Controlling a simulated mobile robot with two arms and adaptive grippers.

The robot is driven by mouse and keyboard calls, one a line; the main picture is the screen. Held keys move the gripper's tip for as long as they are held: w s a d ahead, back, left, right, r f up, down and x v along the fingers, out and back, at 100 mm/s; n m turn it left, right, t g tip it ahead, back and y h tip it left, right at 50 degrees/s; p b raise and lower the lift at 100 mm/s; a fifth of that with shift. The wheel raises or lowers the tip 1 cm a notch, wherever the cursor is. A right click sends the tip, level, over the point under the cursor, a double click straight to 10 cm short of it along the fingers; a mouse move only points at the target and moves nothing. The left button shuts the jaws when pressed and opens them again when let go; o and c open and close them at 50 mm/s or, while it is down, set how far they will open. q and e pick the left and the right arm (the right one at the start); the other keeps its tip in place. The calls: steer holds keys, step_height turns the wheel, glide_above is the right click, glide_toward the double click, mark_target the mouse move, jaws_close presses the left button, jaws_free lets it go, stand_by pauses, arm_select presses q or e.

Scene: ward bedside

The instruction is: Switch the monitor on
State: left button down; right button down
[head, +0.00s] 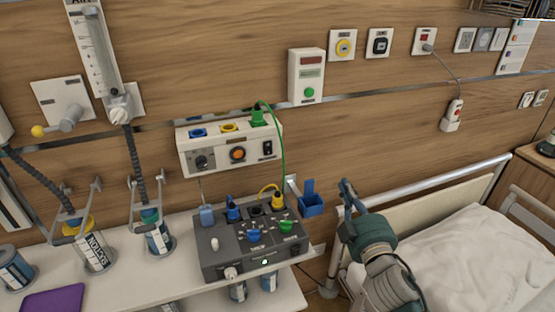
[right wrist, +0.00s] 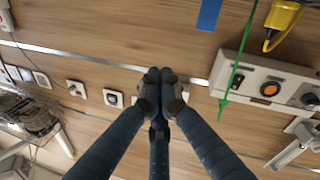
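A dark grey device box (head: 255,262) with knobs, plugs and a small lit green light stands on the white shelf. A white wall unit (head: 228,158) above it carries a dial, an orange button (head: 237,154) and a black rocker switch (head: 267,148). I cannot tell which of these is the monitor. My right gripper (head: 347,187) is to the right of both, clear of them. In the right wrist view its fingertips (right wrist: 160,76) meet with nothing visible between them. The white unit (right wrist: 289,92) and orange button (right wrist: 270,89) show there at the right. My left gripper is out of view.
A green cable (head: 282,150) hangs from the wall unit to the device box. A blue holder (head: 311,203) sits between the box and my right gripper. The bed (head: 470,250) with its rail is at the right. Suction jars (head: 95,252) stand at the left.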

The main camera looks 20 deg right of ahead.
steer(key=w+a+r+n+t+y, duration=0.25)
steer(key=a+r+n+y, duration=0.35)
steer(key=r+n+y, duration=0.65)
step_height(320, 180, down, 7)
steer(key=s+n+g+y, duration=0.1)
steer(key=n+g+y, duration=0.2)
steer(key=n+g, duration=0.6)
steer(key=shift+a, duration=0.4)
steer(key=shift+s+y, duration=0.1)
steer(key=shift+y, duration=0.15)
steer(key=shift+a, duration=0.1)
